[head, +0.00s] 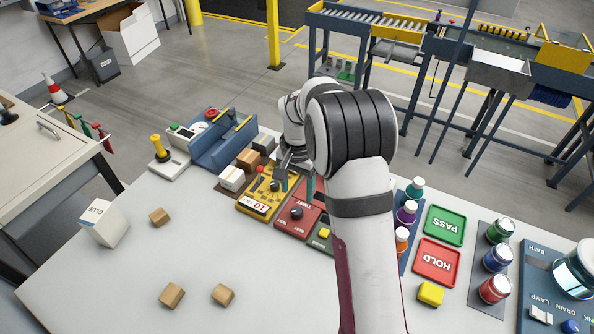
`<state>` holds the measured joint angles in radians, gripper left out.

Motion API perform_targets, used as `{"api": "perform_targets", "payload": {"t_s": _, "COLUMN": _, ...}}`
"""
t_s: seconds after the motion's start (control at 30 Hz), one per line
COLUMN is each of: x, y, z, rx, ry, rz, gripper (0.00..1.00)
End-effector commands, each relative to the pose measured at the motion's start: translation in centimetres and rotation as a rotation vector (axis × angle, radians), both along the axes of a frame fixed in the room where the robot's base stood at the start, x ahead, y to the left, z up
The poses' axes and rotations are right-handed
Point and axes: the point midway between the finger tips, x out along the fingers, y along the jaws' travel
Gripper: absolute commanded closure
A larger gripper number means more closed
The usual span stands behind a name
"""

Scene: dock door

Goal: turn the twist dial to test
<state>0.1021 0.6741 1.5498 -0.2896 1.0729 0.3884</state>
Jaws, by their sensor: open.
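The twist dial (297,213) is a dark round knob on a red panel (305,225) marked TWIST, near the middle of the table. Small white lettering stands at the panel's front edge, too small to read surely. Which mark the dial points to cannot be told. My gripper (297,186) is open, fingers pointing down, just behind the dial and over the border between the red panel and a yellow panel (250,207). It appears empty and apart from the dial. My arm hides the area right of the red panel.
A yellow-green panel (321,241) adjoins on the right, partly hidden. Small boxes (232,178) and a blue device (215,150) stand behind left. Bottles (406,213), a green PASS tray (445,226) and a red HOLD tray (437,261) lie right.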

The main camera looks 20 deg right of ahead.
Motion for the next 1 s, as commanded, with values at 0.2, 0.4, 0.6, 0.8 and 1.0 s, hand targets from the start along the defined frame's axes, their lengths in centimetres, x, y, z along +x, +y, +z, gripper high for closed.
{"api": "perform_targets", "payload": {"t_s": 0.2, "x": 0.1, "y": 0.0, "z": 6.2, "rx": 0.000, "ry": -0.004, "rz": -0.001, "gripper": 0.32}}
{"api": "perform_targets", "payload": {"t_s": 0.4, "x": 0.0, "y": 0.0, "z": 8.4, "rx": 0.000, "ry": 0.000, "rz": -0.001, "gripper": 0.32}}
{"api": "perform_targets", "payload": {"t_s": 0.6, "x": 0.0, "y": 0.0, "z": 8.5, "rx": 0.001, "ry": 0.001, "rz": -0.001, "gripper": 0.32}}
{"api": "perform_targets", "payload": {"t_s": 0.8, "x": 0.0, "y": 0.0, "z": 8.4, "rx": 0.001, "ry": 0.001, "rz": -0.001, "gripper": 0.32}}
{"api": "perform_targets", "payload": {"t_s": 1.0, "x": -6.8, "y": 2.4, "z": 12.6, "rx": 0.036, "ry": -0.005, "rz": 0.068, "gripper": 0.32}}
